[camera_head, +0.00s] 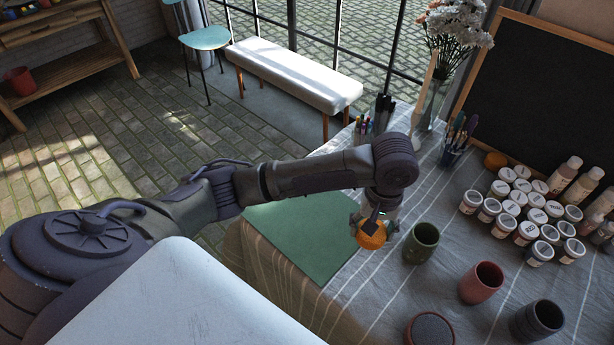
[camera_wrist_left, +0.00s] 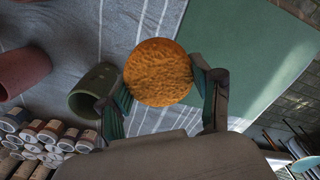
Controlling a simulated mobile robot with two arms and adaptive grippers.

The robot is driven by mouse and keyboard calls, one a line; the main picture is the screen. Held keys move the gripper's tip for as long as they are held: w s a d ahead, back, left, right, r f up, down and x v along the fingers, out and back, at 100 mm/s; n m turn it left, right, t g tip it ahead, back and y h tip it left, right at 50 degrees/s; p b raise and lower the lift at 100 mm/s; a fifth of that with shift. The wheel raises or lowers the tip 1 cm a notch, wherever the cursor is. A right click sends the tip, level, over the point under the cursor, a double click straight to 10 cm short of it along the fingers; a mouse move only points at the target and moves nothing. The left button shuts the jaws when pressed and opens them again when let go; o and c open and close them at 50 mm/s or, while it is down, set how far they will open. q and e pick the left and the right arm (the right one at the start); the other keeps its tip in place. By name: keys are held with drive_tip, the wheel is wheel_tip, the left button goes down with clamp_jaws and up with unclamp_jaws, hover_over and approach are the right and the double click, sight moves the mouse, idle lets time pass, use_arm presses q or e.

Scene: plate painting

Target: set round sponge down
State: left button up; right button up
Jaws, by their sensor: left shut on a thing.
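The round orange sponge (camera_head: 371,236) is held by my left gripper (camera_head: 374,222) over the table, beside the green mat's right edge. In the left wrist view the sponge (camera_wrist_left: 158,72) sits between the two fingers of my left gripper (camera_wrist_left: 163,88), which are shut on its sides. Whether its underside touches the cloth cannot be told. The green mat (camera_head: 300,235) lies flat at the table's left side, and it also shows in the left wrist view (camera_wrist_left: 240,45). My right gripper is not in view.
A green cup (camera_head: 421,243) stands just right of the sponge. A red cup (camera_head: 481,283), a dark cup (camera_head: 537,320) and a round-topped pot (camera_head: 430,329) stand nearer. Several paint jars (camera_head: 527,210) crowd the right. Brush holders (camera_head: 455,140) and a vase (camera_head: 430,100) stand behind. Striped cloth (camera_head: 375,290) in front is clear.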

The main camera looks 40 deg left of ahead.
use_arm(q)
drive_tip(key=a+f, duration=0.3)
drive_tip(key=a, duration=0.3)
hover_over(330, 232)
drive_tip(key=f, duration=0.3)
drive_tip(key=shift+d+p, duration=0.3)
drive_tip(key=shift+a+f, duration=0.15)
drive_tip(key=shift+a, duration=0.1)
drive_tip(key=shift+f, duration=0.25)
wheel_tip(330, 232, down, 3)
drive_tip(key=shift+f, duration=0.3)
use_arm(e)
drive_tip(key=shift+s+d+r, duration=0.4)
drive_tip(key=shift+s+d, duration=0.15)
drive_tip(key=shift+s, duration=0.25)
use_arm(q)
drive_tip(key=shift+f, duration=0.15)
drive_tip(key=o, duration=1)
